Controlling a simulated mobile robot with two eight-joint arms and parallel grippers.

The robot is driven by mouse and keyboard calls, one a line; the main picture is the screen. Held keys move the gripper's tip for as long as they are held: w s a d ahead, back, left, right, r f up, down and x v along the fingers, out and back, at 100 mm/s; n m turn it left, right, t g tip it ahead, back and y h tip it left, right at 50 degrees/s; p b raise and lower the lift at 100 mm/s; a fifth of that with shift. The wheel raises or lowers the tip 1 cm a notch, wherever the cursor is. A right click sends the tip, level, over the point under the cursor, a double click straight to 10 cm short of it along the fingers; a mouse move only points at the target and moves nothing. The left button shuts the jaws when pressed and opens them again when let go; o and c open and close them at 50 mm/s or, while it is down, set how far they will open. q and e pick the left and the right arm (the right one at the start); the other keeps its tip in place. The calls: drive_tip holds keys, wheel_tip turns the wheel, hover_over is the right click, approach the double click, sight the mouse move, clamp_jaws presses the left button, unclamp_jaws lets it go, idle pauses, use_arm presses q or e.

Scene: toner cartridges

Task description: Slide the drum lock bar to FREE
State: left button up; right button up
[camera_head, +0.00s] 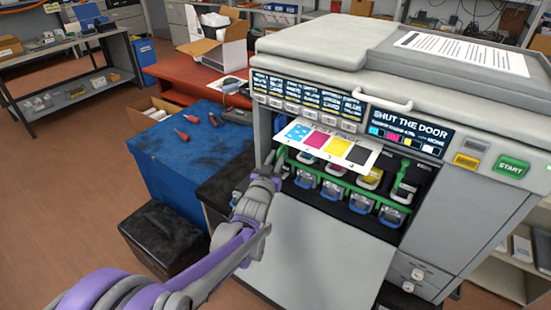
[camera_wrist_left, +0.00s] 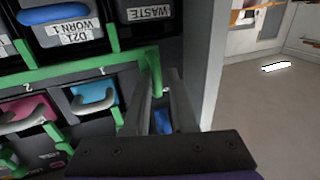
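The green drum lock bar (camera_head: 308,168) runs across the front of the cartridges inside the open printer. In the left wrist view, which is upside down, the bar (camera_wrist_left: 75,68) ends in a green handle (camera_wrist_left: 152,70) bent toward my fingers. My left gripper (camera_head: 273,165) is at the bar's left end in the head view. In the wrist view the left gripper (camera_wrist_left: 162,98) has a gap between its fingers, with the handle's tip at or just beyond that gap; contact is unclear. No FREE mark is legible. My right gripper is out of view.
A card with coloured squares (camera_head: 328,145) overhangs the bay. The lowered grey front door (camera_head: 325,245) lies below. Cartridges with blue handles (camera_head: 393,215) sit behind the bar. A blue box (camera_head: 185,150) and a black box (camera_head: 163,238) stand left of the printer.

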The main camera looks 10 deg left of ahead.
use_arm(q)
drive_tip(key=shift+d, duration=0.35)
drive_tip(key=shift+c, duration=0.2)
drive_tip(key=o, duration=0.3)
drive_tip(key=shift+s+d, duration=0.15)
drive_tip(key=shift+s, duration=0.15)
drive_tip(key=shift+s+a+f, duration=0.1)
drive_tip(key=shift+s+a, duration=0.1)
drive_tip(key=shift+s, duration=1.25)
drive_tip(key=shift+s+a, duration=0.15)
drive_tip(key=shift+s, duration=1.3)
drive_tip(key=shift+s, duration=0.1)
